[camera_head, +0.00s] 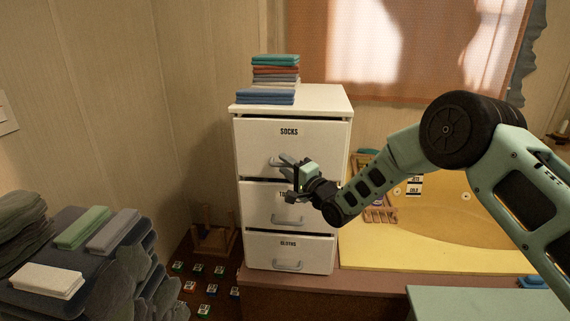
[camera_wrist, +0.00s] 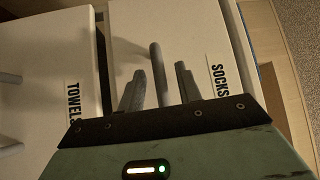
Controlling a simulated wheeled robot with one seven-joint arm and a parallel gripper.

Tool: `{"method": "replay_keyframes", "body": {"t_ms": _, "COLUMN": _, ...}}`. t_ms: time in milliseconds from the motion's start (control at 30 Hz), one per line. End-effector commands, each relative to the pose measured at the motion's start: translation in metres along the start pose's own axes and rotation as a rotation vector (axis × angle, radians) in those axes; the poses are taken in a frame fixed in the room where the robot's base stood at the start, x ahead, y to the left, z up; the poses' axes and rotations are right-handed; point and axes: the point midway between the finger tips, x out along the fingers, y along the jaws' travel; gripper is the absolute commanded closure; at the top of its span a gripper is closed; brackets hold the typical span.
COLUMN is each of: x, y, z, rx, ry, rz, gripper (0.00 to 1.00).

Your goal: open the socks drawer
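The white socks drawer (camera_head: 310,145) is the top one of the white cabinet (camera_head: 330,99) and appears shut. Its grey bar handle (camera_head: 274,162) is partly hidden by my gripper in the head view. My gripper (camera_head: 289,178) is at the front of this drawer, with its fingers apart. In the wrist view the socks drawer (camera_wrist: 195,30) is at the right with its label sideways. There its handle (camera_wrist: 156,58) shows between my two open fingers, with a gap on each side. I cannot tell how deep the fingers reach around it.
The towels drawer (camera_head: 260,209) and the cloths drawer (camera_head: 310,258) sit below, both looking shut. Folded cloths (camera_head: 275,78) are stacked on the cabinet. Small blocks (camera_head: 198,269) are on the floor, and dark draped stacks (camera_head: 95,260) stand left.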

Motion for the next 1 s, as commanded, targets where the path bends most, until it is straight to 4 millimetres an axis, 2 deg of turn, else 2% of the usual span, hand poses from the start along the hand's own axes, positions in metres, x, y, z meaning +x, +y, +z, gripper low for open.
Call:
{"method": "replay_keyframes", "body": {"t_ms": 133, "x": 0.008, "y": -0.0001, "z": 0.0009, "rx": 0.0, "ry": -0.001, "rz": 0.0, "gripper": 0.66}}
{"method": "replay_keyframes", "body": {"t_ms": 400, "x": 0.0091, "y": 0.0002, "z": 0.0006, "rx": 0.0, "ry": 0.0, "rz": 0.0, "gripper": 0.66}}
{"method": "replay_keyframes", "body": {"t_ms": 433, "x": 0.009, "y": 0.0002, "z": 0.0006, "rx": 0.0, "ry": 0.0, "rz": 0.0, "gripper": 0.69}}
{"method": "replay_keyframes", "body": {"t_ms": 533, "x": 0.009, "y": 0.0001, "z": 0.0005, "rx": 0.0, "ry": 0.0, "rz": 0.0, "gripper": 0.96}}
{"method": "replay_keyframes", "body": {"t_ms": 567, "x": 0.009, "y": 0.0001, "z": 0.0005, "rx": 0.0, "ry": 0.0, "rz": 0.0, "gripper": 1.0}}
{"method": "replay_keyframes", "body": {"t_ms": 1000, "x": 0.0037, "y": -0.0004, "z": 0.005, "rx": 0.001, "ry": 0.0, "rz": 0.0, "gripper": 1.0}}
